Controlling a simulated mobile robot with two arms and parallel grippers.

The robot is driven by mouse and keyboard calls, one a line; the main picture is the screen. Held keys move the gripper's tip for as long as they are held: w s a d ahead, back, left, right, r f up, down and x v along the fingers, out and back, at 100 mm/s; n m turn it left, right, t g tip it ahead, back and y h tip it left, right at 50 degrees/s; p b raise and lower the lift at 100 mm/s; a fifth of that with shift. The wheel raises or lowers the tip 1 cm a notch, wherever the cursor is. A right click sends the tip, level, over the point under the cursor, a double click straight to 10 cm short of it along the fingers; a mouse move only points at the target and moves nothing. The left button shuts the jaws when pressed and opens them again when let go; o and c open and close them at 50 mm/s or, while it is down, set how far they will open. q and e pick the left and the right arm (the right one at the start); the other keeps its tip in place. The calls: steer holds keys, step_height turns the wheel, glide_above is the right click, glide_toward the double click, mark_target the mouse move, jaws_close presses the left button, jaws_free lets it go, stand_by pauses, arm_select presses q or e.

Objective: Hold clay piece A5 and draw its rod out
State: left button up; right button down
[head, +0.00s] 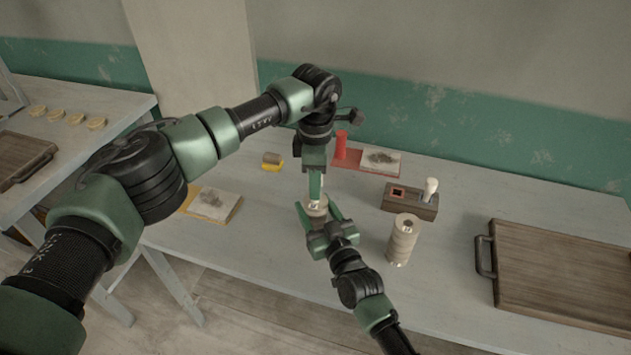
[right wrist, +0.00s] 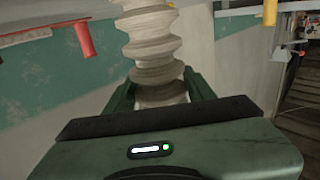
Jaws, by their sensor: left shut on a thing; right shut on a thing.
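A ribbed, pale clay piece (head: 317,210) is in the jaws of my right gripper (head: 324,216). In the right wrist view the clay piece (right wrist: 152,45) fills the space between the two green fingers, its ridges in clear sight. I cannot read a label on it. My left gripper (head: 315,187) points down directly above the clay piece and is shut on the rod at its top. The rod is mostly hidden by the fingers, so I cannot tell how much of it is out of the clay.
A red cylinder (head: 340,146) stands at the back. A brown tray (head: 560,265) lies at the right.

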arm_select(q)
jaws_close()
arm_select(e)
steer(key=shift+f, duration=0.1)
arm_select(q)
steer(key=shift+r, duration=1.1)
stand_by(0.4)
steer(key=shift+r, duration=2.4)
arm_select(e)
steer(key=shift+c, duration=2.3)
jaws_free()
